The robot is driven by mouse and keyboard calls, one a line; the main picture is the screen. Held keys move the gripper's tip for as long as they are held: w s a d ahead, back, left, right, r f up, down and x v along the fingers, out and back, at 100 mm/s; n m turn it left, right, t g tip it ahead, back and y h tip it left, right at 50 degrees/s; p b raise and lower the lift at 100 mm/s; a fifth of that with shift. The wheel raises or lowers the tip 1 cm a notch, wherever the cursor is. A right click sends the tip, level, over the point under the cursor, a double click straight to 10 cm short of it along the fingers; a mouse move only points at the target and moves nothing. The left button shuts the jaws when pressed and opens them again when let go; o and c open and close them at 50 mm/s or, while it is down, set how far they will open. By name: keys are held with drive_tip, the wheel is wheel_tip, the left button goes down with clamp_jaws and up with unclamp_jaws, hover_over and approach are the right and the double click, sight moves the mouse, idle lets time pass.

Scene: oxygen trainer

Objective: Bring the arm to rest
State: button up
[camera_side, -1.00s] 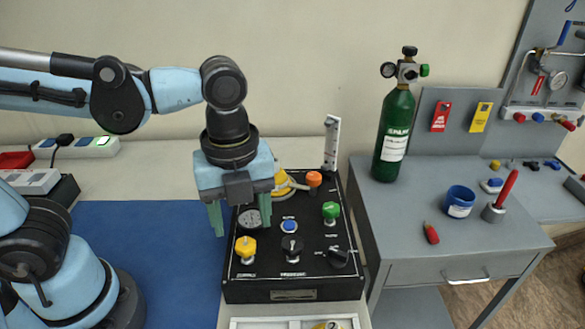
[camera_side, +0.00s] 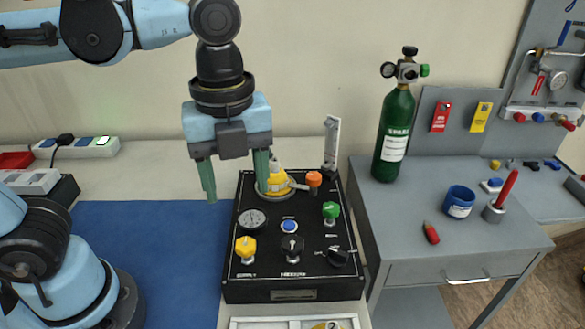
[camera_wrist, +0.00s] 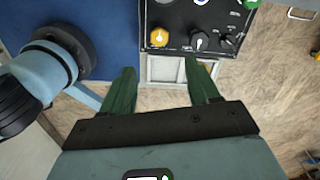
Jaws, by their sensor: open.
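My gripper (camera_side: 236,180) is open and empty, its two green fingers spread and pointing down. In the side view it hangs above the back left part of the black control panel (camera_side: 262,283), clear of it. Its fingers also show in the wrist view (camera_wrist: 160,85), with nothing between them but the pale tray and floor behind. The panel carries a gauge (camera_side: 252,219), a yellow knob (camera_side: 246,248), a blue button (camera_side: 289,226), a green knob (camera_side: 331,210) and an orange knob (camera_side: 314,179). A finger partly hides the yellow part at the panel's back.
A green cylinder (camera_side: 394,135) stands on the grey cabinet (camera_side: 400,235) at right, with a blue cup (camera_side: 460,200) and a red-handled tool nearby. A blue mat (camera_side: 150,250) lies left of the panel. A power strip (camera_side: 90,147) lies at the back left. Air above the panel is free.

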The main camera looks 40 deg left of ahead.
drive_tip(key=w+a+f+n+t, duration=0.2)
drive_tip(key=a+n, duration=0.4)
drive_tip(key=n, duration=0.6)
drive_tip(key=w+a+f+n+t, duration=0.3)
drive_tip(key=a+f+n+t, duration=0.1)
drive_tip(key=n, duration=0.8)
drive_tip(key=shift+w+a+f+t, duration=0.25)
drive_tip(key=shift+a+f+t, duration=0.25)
drive_tip(key=shift+a, duration=0.45)
drive_tip(key=shift+r, duration=0.1)
drive_tip(key=shift+c, duration=0.2)
